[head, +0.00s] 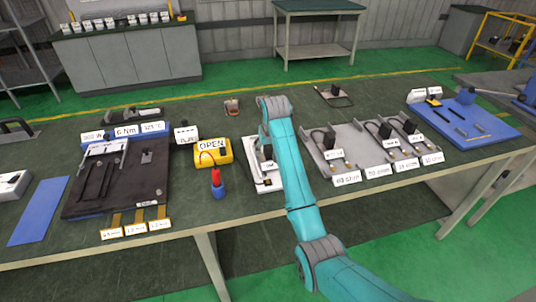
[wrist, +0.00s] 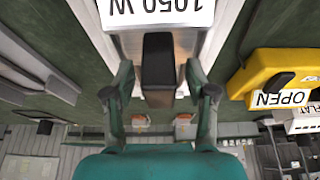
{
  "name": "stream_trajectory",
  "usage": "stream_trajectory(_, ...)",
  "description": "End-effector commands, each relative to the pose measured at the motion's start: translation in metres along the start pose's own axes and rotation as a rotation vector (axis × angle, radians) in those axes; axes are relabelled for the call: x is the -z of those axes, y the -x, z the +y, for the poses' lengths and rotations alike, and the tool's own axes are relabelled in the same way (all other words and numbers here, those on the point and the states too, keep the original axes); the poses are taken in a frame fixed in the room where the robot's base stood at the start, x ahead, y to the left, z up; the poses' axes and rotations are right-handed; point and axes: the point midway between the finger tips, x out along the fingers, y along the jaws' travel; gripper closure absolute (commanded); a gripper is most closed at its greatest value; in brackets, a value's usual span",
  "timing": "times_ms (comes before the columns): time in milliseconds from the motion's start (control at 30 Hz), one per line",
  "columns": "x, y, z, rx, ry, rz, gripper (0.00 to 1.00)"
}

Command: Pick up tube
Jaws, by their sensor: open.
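A white plate (head: 268,181) lies on the table, partly hidden behind my arm. In the wrist view, a white label reading 1050 W (wrist: 158,12) appears upside down, with a dark block (wrist: 158,68) below it. My gripper (wrist: 158,80) is open, with one finger on each side of the dark block in the picture. I cannot tell whether the fingers touch it. In the head view my gripper is hidden behind my teal arm. I cannot tell for sure which part is the tube.
A yellow box labelled OPEN (head: 212,152) and a blue holder with a red-topped piece (head: 217,184) stand left of the arm. A grey tray (head: 345,150) with labelled parts lies right. A dark board (head: 115,180) is at left.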

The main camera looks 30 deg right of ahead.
Motion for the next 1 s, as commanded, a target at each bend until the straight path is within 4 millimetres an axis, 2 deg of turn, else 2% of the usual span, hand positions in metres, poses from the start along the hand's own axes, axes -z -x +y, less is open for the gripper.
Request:
stream_trajectory(300, 0.000, -0.007, 0.000, 0.000, 0.000, 0.000, 0.44)
stream_trajectory(333, 0.000, -0.007, 0.000, 0.000, 0.000, 0.000, 0.46)
stream_trajectory(500, 0.000, -0.006, 0.000, 0.000, 0.000, 0.000, 0.89)
stream_trajectory(567, 0.000, -0.006, 0.000, 0.000, 0.000, 0.000, 1.00)
stream_trajectory(867, 0.001, -0.005, 0.000, 0.000, 0.000, 0.002, 1.00)
stream_trajectory(1000, 0.006, 0.006, 0.000, 0.000, 0.000, 0.005, 1.00)
